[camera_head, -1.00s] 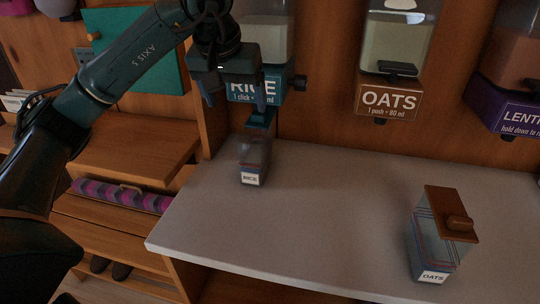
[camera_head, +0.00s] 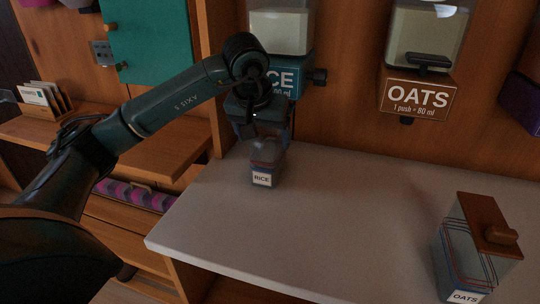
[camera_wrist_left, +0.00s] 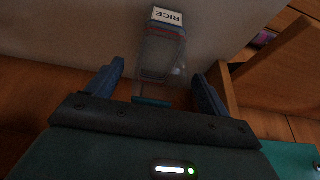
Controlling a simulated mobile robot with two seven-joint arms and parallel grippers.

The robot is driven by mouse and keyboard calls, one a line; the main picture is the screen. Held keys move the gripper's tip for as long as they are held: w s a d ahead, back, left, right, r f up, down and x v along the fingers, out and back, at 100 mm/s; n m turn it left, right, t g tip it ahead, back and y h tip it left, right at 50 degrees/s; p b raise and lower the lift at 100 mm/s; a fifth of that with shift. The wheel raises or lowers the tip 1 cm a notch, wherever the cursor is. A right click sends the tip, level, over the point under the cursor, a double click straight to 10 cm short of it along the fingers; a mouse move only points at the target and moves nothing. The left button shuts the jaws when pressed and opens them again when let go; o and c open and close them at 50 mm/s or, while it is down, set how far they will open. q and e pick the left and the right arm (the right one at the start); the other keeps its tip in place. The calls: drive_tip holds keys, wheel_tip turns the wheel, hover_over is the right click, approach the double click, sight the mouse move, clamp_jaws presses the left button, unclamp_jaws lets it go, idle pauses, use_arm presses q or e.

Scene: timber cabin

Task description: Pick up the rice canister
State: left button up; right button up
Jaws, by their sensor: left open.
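The rice canister (camera_head: 266,166) is a small clear container with a white RICE label, upright on the grey counter (camera_head: 330,215) near its back left. My left gripper (camera_head: 264,137) is right behind and above it, partly hidden by my own wrist. In the left wrist view the canister (camera_wrist_left: 161,55) lies between the two open blue fingers (camera_wrist_left: 156,88), with gaps on both sides. Its teal top end is close to the palm. My right gripper is not in view.
An oats canister (camera_head: 468,250) with a brown lid stands at the counter's right. The rice dispenser (camera_head: 283,75) and oats dispenser (camera_head: 418,95) hang on the wooden wall. A wooden shelf (camera_head: 165,150) is at left. The middle of the counter is clear.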

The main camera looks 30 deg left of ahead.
use_arm(q)
drive_tip(key=x, duration=0.4)
drive_tip(key=shift+s+f, duration=0.1)
drive_tip(key=shift+f, duration=0.05)
drive_tip(key=shift+c, duration=0.3)
drive_tip(key=c, duration=1.2)
drive_tip(key=shift+c, duration=1.2)
drive_tip(key=shift+r, duration=0.3)
